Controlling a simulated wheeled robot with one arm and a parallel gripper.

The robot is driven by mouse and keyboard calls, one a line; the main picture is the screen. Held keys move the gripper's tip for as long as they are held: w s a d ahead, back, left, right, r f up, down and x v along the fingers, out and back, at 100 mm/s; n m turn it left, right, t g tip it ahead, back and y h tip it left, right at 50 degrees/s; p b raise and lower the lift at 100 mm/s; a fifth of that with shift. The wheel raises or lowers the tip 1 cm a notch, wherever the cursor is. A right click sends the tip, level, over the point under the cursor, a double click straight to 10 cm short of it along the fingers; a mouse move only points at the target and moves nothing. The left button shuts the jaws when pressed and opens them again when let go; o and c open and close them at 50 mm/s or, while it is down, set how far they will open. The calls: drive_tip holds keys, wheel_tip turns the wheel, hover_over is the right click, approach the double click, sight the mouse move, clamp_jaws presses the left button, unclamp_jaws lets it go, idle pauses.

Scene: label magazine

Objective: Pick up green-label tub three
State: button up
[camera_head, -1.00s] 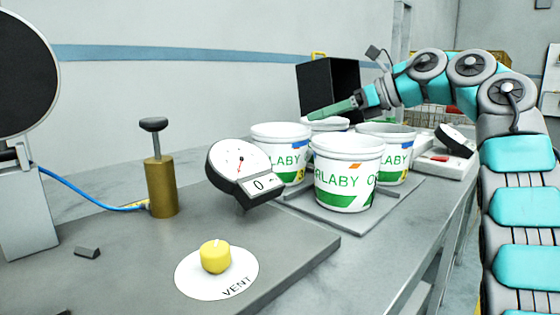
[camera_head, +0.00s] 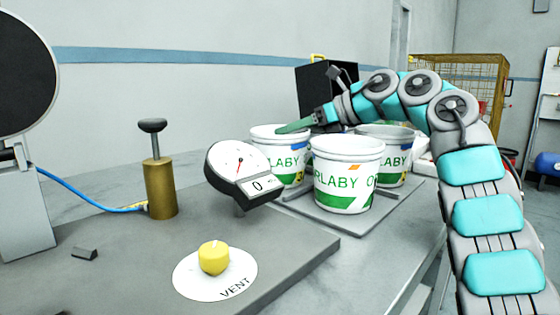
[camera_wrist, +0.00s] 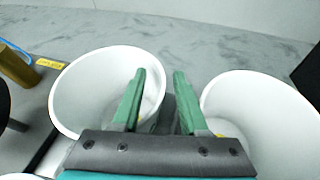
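Several white green-label tubs stand close together on a grey tray (camera_head: 347,224). The back-left tub (camera_head: 283,160) has a partly hidden yellow mark that may be a 3. The front tub (camera_head: 347,178) and right tub (camera_head: 392,160) show no clear number. My gripper (camera_head: 296,127) reaches in from the right, its green fingers at the back-left tub's rim. In the wrist view the fingers (camera_wrist: 160,74) are open. The left one overlaps the opening of the left tub (camera_wrist: 85,85); the right one is beyond its rim. Another tub (camera_wrist: 255,115) is at right.
A dial gauge (camera_head: 241,170) stands just left of the tubs. A brass cylinder (camera_head: 160,188) and yellow vent knob (camera_head: 214,258) are farther left. A black box (camera_head: 322,90) stands behind. Bare bench lies behind the tubs.

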clamp_jaws()
idle(1.2)
